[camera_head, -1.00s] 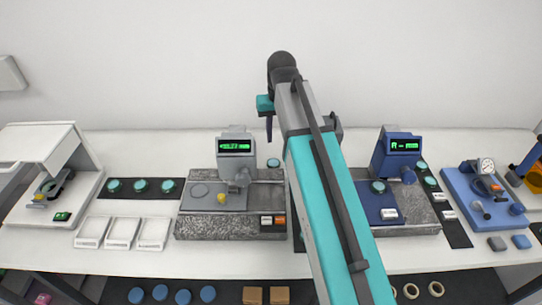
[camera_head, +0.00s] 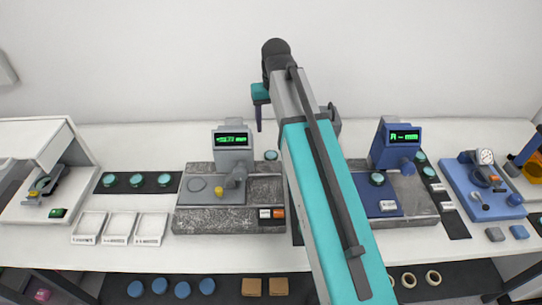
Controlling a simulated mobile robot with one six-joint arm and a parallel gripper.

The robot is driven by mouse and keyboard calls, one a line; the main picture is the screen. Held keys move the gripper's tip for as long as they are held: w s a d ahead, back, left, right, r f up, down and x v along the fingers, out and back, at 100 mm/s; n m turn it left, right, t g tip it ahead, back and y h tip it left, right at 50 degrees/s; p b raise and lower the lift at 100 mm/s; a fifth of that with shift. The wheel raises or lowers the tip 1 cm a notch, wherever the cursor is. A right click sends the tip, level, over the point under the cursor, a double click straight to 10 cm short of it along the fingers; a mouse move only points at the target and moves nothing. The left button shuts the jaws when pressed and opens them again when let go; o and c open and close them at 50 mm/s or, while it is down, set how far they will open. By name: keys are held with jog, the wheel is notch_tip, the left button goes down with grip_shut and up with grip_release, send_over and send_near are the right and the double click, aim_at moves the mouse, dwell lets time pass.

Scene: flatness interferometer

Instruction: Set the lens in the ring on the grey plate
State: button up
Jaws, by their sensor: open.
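Several teal round lenses show: three on the left black mat, one of them the middle lens (camera_head: 136,180), one behind the grey instrument (camera_head: 271,155), and one on the blue instrument (camera_head: 377,179). I cannot tell which is the task's lens. The grey instrument's grey plate (camera_head: 226,197) bears a flat round outline (camera_head: 197,184). A dark ring (camera_head: 41,184) also sits under the white hood at left, with a teal tint inside; whether a lens is in it is unclear. My gripper (camera_head: 260,115) is open, raised before the back wall, away from the lenses. One finger shows clearly.
Three white trays (camera_head: 120,228) stand at the front left. The blue instrument (camera_head: 395,145) and a blue gauge plate (camera_head: 484,189) are at right. My arm crosses the middle and hides part of the table. A lower shelf holds blue discs, brown blocks and rings.

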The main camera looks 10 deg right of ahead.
jog(key=p, duration=0.2)
send_over(271, 153)
jog(key=shift+s+d+f, duration=0.1)
jog(key=shift+s+f, duration=0.05)
jog(key=shift+f, duration=2)
jog(key=shift+s+f, duration=0.1)
jog(key=shift+f, duration=2)
jog(key=shift+f, duration=0.15)
jog(key=shift+s+f+p, duration=0.15)
jog(key=shift+f+p, duration=0.85)
jog(key=shift+f, duration=0.3)
jog(key=shift+w+f+p, duration=0.2)
jog(key=shift+f+p, duration=0.1)
jog(key=shift+f, duration=0.9)
jog(key=c, duration=1.3)
jog(key=shift+o, duration=0.2)
jog(key=shift+r, duration=0.15)
